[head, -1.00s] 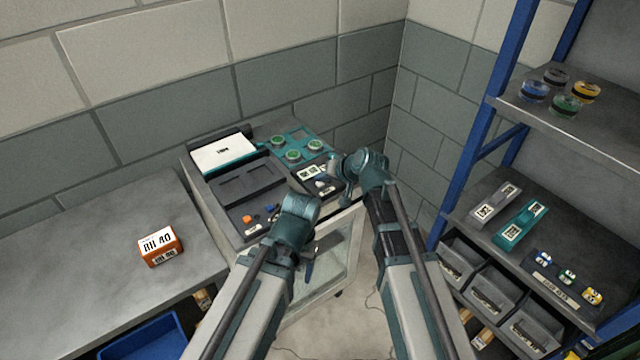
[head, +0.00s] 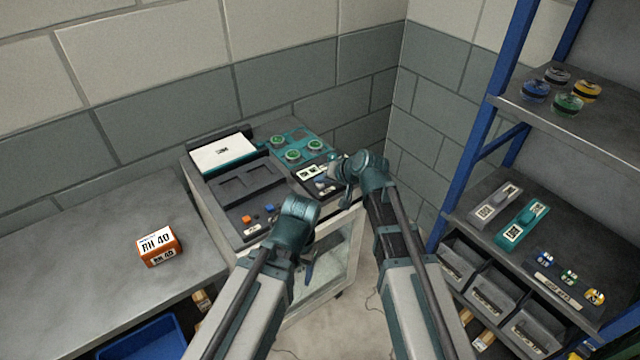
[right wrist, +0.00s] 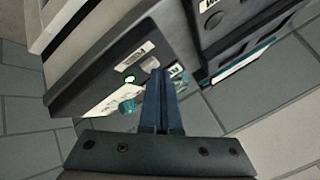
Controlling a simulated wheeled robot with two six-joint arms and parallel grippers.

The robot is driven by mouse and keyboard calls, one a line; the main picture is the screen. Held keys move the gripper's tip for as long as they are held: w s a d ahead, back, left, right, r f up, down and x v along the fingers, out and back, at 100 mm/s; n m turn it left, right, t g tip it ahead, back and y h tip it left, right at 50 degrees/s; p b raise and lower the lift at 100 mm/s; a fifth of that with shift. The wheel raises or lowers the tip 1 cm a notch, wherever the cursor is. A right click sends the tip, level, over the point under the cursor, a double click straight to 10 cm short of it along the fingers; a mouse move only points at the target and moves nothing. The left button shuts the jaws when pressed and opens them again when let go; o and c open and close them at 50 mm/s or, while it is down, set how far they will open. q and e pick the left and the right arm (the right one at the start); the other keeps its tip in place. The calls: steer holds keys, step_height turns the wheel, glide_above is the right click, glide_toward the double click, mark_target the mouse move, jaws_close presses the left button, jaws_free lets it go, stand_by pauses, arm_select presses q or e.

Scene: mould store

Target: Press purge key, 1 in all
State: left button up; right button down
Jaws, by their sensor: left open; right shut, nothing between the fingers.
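A grey key (right wrist: 151,63) beside a white label sits on a dark panel in the right wrist view; I take it for the purge key, but the label is too small to read surely. A green lamp (right wrist: 129,79) glows next to it. My right gripper (right wrist: 157,74) is shut and empty, its tips at or just above the key; contact cannot be told. In the head view my right gripper (head: 322,184) is over the right part of the bench unit (head: 225,205). My left gripper (head: 309,272) hangs open in front of the unit, mostly hidden by its arm.
Green round pieces (head: 293,155) sit on a teal plate at the unit's back. An orange button (head: 247,219) is at its front. An orange box (head: 159,246) stands on the left bench. A blue-framed shelf (head: 478,150) is at right.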

stand_by(0.3)
steer(key=shift+r+p, duration=0.9)
step_height(320, 180, up, 5)
steer(key=p, duration=0.5)
stand_by(0.6)
steer(key=s+d+f+n+g+h, duration=0.1)
steer(key=s+f+g+h, duration=0.1)
steer(key=s, duration=0.6)
steer(key=s+d+f+n+g+h, duration=0.2)
steer(key=s+h, duration=0.1)
steer(key=s, duration=0.6)
steer(key=s+d+f+n+g+h, duration=0.1)
steer(key=s+d+f+g+h, duration=0.1)
steer(key=s, duration=0.6)
steer(key=shift+s+d+f+g+h, duration=0.25)
steer(key=shift+s+f+g+h, duration=0.1)
steer(key=shift+g, duration=0.25)
